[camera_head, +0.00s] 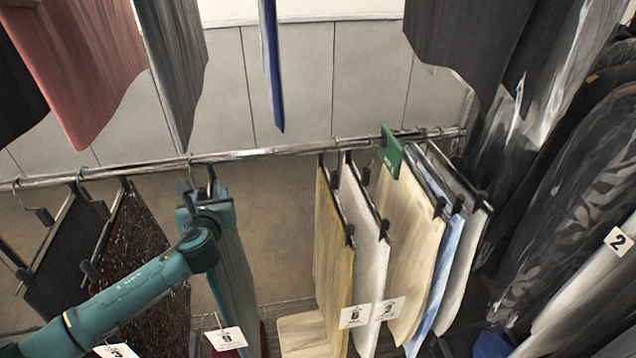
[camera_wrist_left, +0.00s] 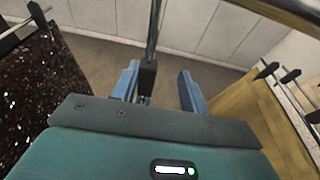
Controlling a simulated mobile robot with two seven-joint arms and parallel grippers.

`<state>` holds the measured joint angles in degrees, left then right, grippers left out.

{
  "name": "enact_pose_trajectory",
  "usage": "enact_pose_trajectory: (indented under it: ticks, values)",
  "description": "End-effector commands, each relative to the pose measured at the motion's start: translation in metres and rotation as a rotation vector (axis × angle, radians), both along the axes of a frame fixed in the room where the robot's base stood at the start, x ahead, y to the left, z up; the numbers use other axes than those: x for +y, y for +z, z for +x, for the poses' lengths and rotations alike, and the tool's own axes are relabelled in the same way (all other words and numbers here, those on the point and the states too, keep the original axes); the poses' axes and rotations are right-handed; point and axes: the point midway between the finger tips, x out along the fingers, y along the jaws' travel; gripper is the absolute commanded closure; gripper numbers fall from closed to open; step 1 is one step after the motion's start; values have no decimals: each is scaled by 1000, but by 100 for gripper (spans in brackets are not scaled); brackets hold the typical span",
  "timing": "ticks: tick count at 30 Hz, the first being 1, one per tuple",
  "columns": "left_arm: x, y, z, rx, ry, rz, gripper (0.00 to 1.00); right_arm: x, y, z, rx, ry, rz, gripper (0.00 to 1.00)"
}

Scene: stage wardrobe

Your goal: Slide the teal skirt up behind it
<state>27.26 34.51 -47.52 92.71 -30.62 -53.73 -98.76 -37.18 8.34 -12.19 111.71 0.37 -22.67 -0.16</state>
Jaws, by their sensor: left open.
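The teal skirt (camera_head: 236,270) hangs from the rail (camera_head: 270,152) left of the middle in the head view, with a white tag (camera_head: 226,338) low on it. My left gripper (camera_head: 203,190) is at the top of this skirt, just below the rail, and partly covers it. In the wrist view the left gripper (camera_wrist_left: 158,85) is open, its two blue fingers apart. A dark hanger part (camera_wrist_left: 147,75) stands between them, closer to the left finger. The skirt's cloth cannot be made out in the wrist view. My right gripper is not in view.
Left of the teal skirt hang a dark red speckled garment (camera_head: 150,250) and a black one (camera_head: 62,265). To the right, past a bare stretch of rail, hang a mustard skirt (camera_head: 332,245), a pale one (camera_head: 360,250) and several more. A green divider (camera_head: 390,152) sits on the rail.

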Motion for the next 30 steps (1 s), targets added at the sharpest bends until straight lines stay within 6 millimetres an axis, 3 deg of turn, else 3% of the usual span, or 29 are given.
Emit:
enact_pose_trajectory:
  ticks: [30]
  values:
    - [-81, 0, 19, 0, -2, -1, 56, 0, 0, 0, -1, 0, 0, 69]
